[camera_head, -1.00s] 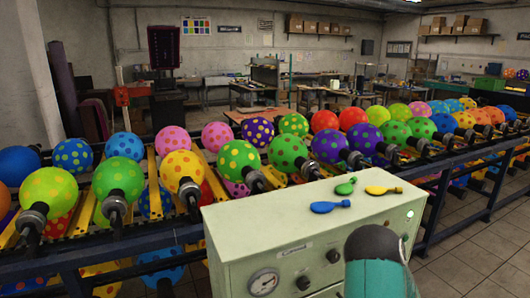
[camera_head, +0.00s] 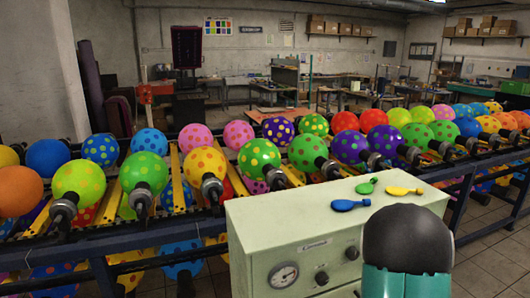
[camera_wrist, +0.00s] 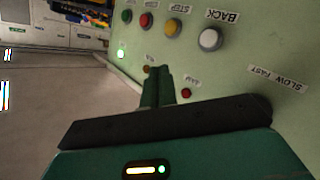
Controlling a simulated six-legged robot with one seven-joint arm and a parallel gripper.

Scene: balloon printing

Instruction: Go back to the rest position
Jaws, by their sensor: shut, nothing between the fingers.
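My gripper (camera_wrist: 158,82) shows in the wrist view, its green fingers together with nothing between them. It is in front of the pale green panel of the control box, near a small red button (camera_wrist: 186,93). The panel carries a white BACK button (camera_wrist: 210,39), a yellow button (camera_wrist: 173,28), a red button (camera_wrist: 146,20) and a green button (camera_wrist: 126,16). A green light (camera_wrist: 121,53) glows on the panel. In the head view, my arm's dark and teal link stands at the right of the control box (camera_head: 300,215); my fingers are hidden there.
A blue (camera_head: 350,204), a green (camera_head: 367,186) and a yellow (camera_head: 404,191) flat balloon lie on the box top. Behind it, a conveyor (camera_head: 140,235) carries several inflated dotted balloons. Tiled floor is open at the right.

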